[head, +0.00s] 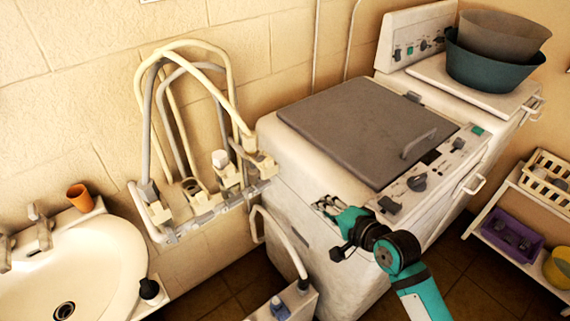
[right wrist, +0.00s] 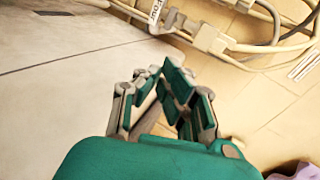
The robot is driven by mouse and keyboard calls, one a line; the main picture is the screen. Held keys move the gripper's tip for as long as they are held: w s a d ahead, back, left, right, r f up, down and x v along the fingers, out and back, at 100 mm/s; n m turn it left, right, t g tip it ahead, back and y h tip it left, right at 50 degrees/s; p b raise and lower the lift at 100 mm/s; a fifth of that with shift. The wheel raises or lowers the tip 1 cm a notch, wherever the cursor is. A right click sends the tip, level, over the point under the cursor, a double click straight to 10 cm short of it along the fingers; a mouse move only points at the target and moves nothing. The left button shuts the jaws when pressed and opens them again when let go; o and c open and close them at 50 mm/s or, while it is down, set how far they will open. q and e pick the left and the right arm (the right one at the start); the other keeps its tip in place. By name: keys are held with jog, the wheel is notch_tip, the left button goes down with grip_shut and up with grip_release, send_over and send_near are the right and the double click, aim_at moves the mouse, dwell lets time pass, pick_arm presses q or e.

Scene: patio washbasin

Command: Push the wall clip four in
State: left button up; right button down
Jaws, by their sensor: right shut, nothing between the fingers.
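A wall rack (head: 205,215) left of the washing machine carries several clips with cream and grey hoses looped above it. The head view is too coarse to read numbers on the clips. In the right wrist view a pale clip (right wrist: 155,12) at the top edge bears a tag that seems to read "FOUR"; the picture edge cuts it off. My right gripper (head: 324,204) is shut and empty, in front of the machine's front left top corner and right of the rack. Its teal fingers (right wrist: 160,72) show below the clip, apart from it. My left gripper is out of view.
The washing machine (head: 287,182) with a grey lid (head: 355,125) stands right of the rack. A washbasin (head: 100,255) with an orange cup (head: 80,196) is at left. A white box (head: 283,305) with a hose stands below. A shelf (head: 510,250) is at right.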

aim_at(273, 159)
notch_tip(273, 159, up, 7)
jog(key=s+a+y, duration=0.1)
jog(key=a, duration=0.1)
jog(key=shift+s+r, duration=0.15)
jog(key=shift+s, duration=0.1)
jog(key=shift+w, duration=0.1)
jog(key=r+p+x, duration=0.1)
jog(key=p+x, duration=0.2)
jog(key=x, duration=1)
jog(key=shift+w+a+r+p, duration=0.15)
jog(key=shift+w+a+p, duration=0.2)
jog(key=shift+w, duration=0.15)
jog(key=w+a+b, duration=0.1)
jog(key=w+a, duration=0.1)
jog(key=w, duration=0.1)
jog(key=shift+w+a, duration=0.15)
jog(key=shift+a, duration=0.1)
jog(key=shift+d, duration=0.1)
